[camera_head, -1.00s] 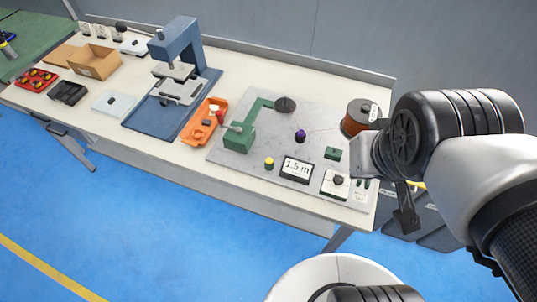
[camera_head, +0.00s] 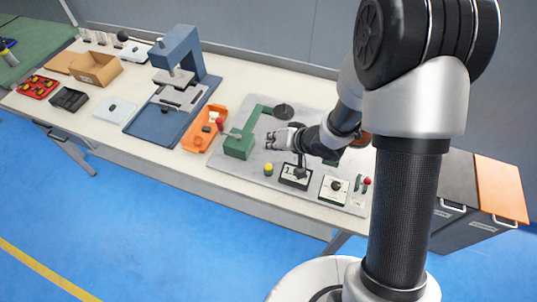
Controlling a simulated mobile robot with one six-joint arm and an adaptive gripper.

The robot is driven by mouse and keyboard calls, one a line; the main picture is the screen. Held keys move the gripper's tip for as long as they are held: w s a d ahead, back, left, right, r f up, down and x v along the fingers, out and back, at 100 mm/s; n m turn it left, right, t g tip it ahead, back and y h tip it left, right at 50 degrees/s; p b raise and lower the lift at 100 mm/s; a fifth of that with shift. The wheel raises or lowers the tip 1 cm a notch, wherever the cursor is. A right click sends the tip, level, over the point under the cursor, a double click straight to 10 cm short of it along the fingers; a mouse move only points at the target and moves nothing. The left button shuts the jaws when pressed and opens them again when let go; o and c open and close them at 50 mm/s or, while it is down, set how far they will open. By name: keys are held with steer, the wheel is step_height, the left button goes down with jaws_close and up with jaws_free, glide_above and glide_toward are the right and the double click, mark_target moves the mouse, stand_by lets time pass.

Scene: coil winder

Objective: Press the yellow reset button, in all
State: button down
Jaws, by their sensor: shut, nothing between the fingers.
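The yellow reset button (camera_head: 268,169) stands on the front left part of the grey coil winder plate (camera_head: 234,175). It is a small yellow cap on a dark base, left of the display (camera_head: 289,180). My gripper (camera_head: 270,136) is shut and empty. It hangs over the middle of the winder, pointing left, behind and above the button and apart from it.
A green winder arm (camera_head: 242,143) stands left of my gripper. A knob box (camera_head: 333,189) and a red-topped lever (camera_head: 366,182) lie to the right. An orange tray (camera_head: 192,142) and a blue press (camera_head: 183,55) stand further left. Dark and orange bins (camera_head: 500,185) stand right of the table.

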steer(key=shift+f, duration=0.1)
stand_by(0.3)
steer(key=b, duration=0.9)
glide_above(271, 166)
step_height(271, 166, down, 8)
steer(key=shift+r, duration=0.15)
steer(key=shift+w+f, duration=0.1)
steer(key=shift+f, duration=0.35)
steer(key=shift+f, duration=0.15)
stand_by(0.4)
steer(key=shift+f, duration=0.3)
steer(key=shift+f+b, duration=0.4)
steer(key=shift+f, duration=0.1)
stand_by(0.6)
steer(key=shift+r, duration=0.15)
steer(key=shift+r+p, duration=0.8)
steer(key=shift+p, duration=0.35)
steer(key=shift+r, duration=0.1)
